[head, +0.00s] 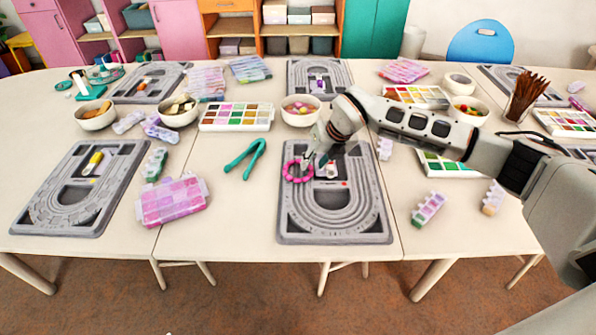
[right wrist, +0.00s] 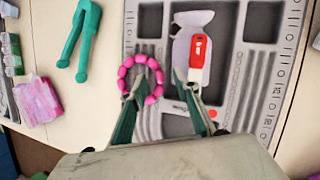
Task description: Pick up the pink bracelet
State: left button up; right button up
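The pink bracelet (head: 298,171) is a ring of round beads over the left edge of the middle grey bead board (head: 310,232). It also shows in the right wrist view (right wrist: 126,65). My right gripper (head: 318,165) is over this board, with its fingers spread apart in the right wrist view (right wrist: 165,85). One fingertip appears inside the bracelet's ring; I cannot tell whether it touches the beads. The other fingertip is beside a pale item with a red part (right wrist: 196,55) in the board's recess. Nothing shows clamped between the fingers. My left gripper is not in view.
Teal tweezers (head: 245,159) lie left of the board. A paint-like colour tray (head: 236,117) and a bowl of beads (head: 301,110) stand behind. A pink bead box (head: 172,201) and another board (head: 75,212) are further left. Bare table lies around the tweezers.

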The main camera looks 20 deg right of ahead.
jog(key=shift+w+a+f, duration=0.15)
jog(key=shift+w+f, duration=0.05)
jog(key=shift+f, duration=0.3)
grip_shut()
jog(key=shift+r, duration=0.2)
